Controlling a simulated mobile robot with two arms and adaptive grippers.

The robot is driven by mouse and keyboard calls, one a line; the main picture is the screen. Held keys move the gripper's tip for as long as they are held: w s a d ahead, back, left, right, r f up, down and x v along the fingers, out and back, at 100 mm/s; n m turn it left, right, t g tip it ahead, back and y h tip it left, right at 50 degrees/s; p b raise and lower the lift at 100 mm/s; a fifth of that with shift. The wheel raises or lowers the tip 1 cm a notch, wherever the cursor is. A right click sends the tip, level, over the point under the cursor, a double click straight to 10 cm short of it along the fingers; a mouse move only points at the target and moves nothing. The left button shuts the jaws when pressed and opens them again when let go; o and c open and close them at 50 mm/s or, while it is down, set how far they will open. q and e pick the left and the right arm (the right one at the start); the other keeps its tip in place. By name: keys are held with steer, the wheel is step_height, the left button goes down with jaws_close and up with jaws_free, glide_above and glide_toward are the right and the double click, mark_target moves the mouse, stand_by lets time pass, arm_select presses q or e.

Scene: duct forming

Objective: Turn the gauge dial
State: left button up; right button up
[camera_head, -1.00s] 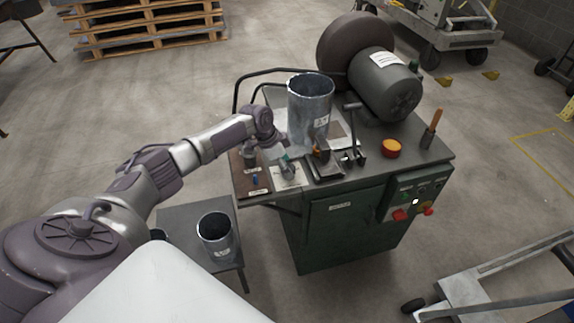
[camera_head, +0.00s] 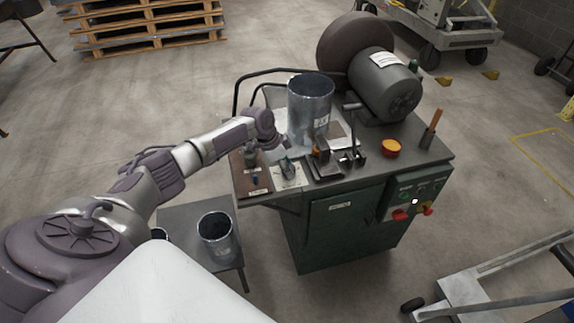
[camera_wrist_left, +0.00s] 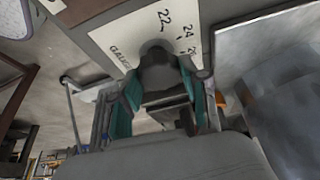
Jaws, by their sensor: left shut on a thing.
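The gauge plate (camera_head: 291,181) is a pale card on the front left of the green machine's top. In the left wrist view the plate (camera_wrist_left: 128,38) shows the printed numbers 22 and 24, a partly hidden number, and part of the word GAUGE. The dark gauge dial (camera_wrist_left: 158,62) stands on it. My left gripper (camera_head: 286,166) is over the plate. In the left wrist view its teal-edged fingers (camera_wrist_left: 160,98) are shut on the dial. The dial's pointer is not clear. My right gripper is not in view.
A metal duct cylinder (camera_head: 310,110) stands on the machine close to the gripper. A clamp (camera_head: 325,160) is right of the gauge plate, and a brown board (camera_head: 252,184) is left of it. A motor (camera_head: 385,84) and an orange-topped button (camera_head: 391,148) are farther right.

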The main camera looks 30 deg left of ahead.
arm_select(q)
steer(key=shift+r+n+p, duration=0.2)
steer(key=shift+n+p, duration=0.3)
steer(key=shift+p, duration=0.1)
steer(key=n+y+p, duration=0.1)
steer(key=n+p, duration=0.1)
steer(key=n+y+p, duration=0.1)
steer(key=n+p, duration=0.2)
steer(key=n+t+y+p, duration=0.1)
steer(key=n+p, duration=0.1)
steer(key=p, duration=0.1)
steer(key=shift+d+n, duration=0.25)
steer(key=shift+n, duration=0.15)
steer(key=n+y+p, duration=0.1)
steer(key=n+p, duration=0.1)
steer(key=n, duration=0.1)
steer(key=shift+n+p, duration=0.3)
steer(key=shift+f+n+y+p, duration=0.15)
steer(key=shift+n+y+p, duration=0.25)
steer(key=shift+n+y, duration=0.75)
steer(key=shift+n+h, duration=0.35)
steer(key=shift+n, duration=0.2)
steer(key=o, duration=1.1)
steer(key=shift+o, duration=0.2)
steer(key=shift+g, duration=0.3)
